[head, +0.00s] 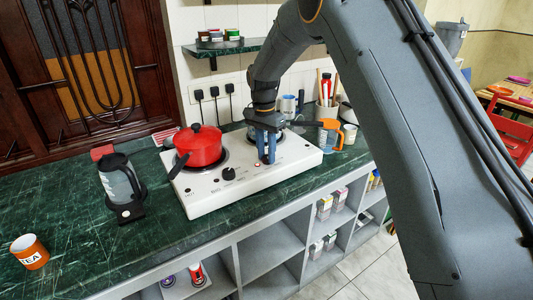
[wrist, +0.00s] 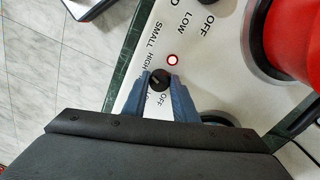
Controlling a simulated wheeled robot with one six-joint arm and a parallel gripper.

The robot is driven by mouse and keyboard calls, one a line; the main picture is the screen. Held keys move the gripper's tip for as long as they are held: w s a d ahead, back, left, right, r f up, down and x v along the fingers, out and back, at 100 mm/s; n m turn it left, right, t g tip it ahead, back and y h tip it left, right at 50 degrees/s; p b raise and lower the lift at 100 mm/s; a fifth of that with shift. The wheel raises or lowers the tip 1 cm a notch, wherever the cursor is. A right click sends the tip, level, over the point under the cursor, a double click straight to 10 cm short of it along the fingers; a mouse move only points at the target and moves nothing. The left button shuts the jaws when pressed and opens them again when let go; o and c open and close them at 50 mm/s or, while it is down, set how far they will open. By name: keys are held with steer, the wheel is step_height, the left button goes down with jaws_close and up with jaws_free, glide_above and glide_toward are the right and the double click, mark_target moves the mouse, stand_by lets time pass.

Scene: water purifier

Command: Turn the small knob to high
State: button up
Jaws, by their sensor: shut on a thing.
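The small knob (wrist: 159,81) is a round black dial on the white hot plate (head: 240,191). In the wrist view it sits between the two blue fingers of my gripper (wrist: 161,78), which are shut on it from both sides. A pale mark shows on the knob's face, with the words SMALL and HIGH printed just beyond it. Part of another label is hidden by a finger. A second black knob (head: 229,173) stands free to the left.
A red pot (head: 198,146) sits on the left burner, its handle toward the front left. A red-ringed light (wrist: 172,60) is beside the small knob.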

mark_target(265, 156)
steer(key=o, duration=1)
steer(key=shift+o, duration=0.2)
steer(key=shift+r, duration=0.15)
steer(key=shift+w+a+r+b, duration=0.1)
steer(key=shift+r+b, duration=0.4)
steer(key=shift+r, duration=1.4)
steer(key=shift+w+a+r+b, duration=0.1)
steer(key=shift+r+b, duration=0.4)
steer(key=shift+r, duration=1.4)
